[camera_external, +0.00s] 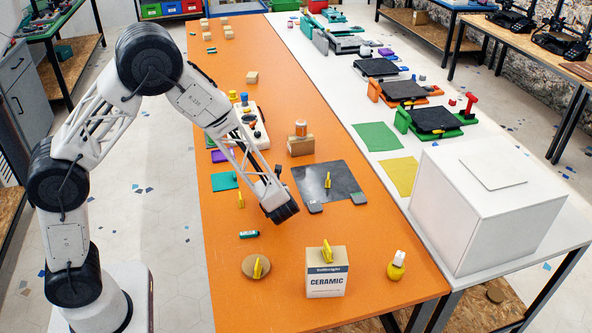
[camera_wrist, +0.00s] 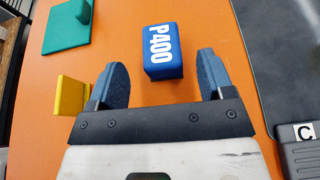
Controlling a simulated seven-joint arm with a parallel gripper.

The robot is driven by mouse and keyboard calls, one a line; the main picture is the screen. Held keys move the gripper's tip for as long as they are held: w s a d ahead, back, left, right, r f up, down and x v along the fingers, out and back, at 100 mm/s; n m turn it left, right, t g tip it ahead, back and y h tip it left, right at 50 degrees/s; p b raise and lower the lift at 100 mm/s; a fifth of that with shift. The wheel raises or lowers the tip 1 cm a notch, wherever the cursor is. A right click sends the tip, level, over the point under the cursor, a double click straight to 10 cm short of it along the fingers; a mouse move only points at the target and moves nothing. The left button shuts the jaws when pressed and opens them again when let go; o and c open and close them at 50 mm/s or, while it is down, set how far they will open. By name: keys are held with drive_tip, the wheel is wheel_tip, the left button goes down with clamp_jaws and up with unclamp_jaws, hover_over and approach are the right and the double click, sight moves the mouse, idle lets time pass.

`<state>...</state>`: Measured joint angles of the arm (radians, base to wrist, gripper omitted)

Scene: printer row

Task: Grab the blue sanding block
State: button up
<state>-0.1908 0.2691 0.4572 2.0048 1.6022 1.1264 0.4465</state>
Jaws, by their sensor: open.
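The blue sanding block (camera_wrist: 163,52), marked P400 in white, lies on the orange tabletop in the wrist view. My gripper (camera_wrist: 161,78) is open, with its two blue-grey fingers spread wide. The block lies ahead of the gap between them, with its near end around the level of the fingertips and bare orange on both sides. The fingers do not appear to touch it. In the external view my gripper (camera_external: 281,211) hangs low over the orange table, and I cannot make out the block there.
A yellow piece (camera_wrist: 71,95) stands close left of the left finger. A green piece (camera_wrist: 67,26) lies farther left. A black mat (camera_wrist: 282,62) and a grey item marked C (camera_wrist: 304,150) are at right. A CERAMIC box (camera_external: 326,271) stands toward the table's front.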

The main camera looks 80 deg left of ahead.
drive_tip(key=shift+x, duration=2.6)
drive_tip(key=shift+w+r, duration=0.1)
drive_tip(key=shift+c, duration=0.4)
drive_tip(key=c, duration=0.9)
drive_tip(key=shift+r, duration=0.15)
drive_tip(key=shift+r, duration=4.85)
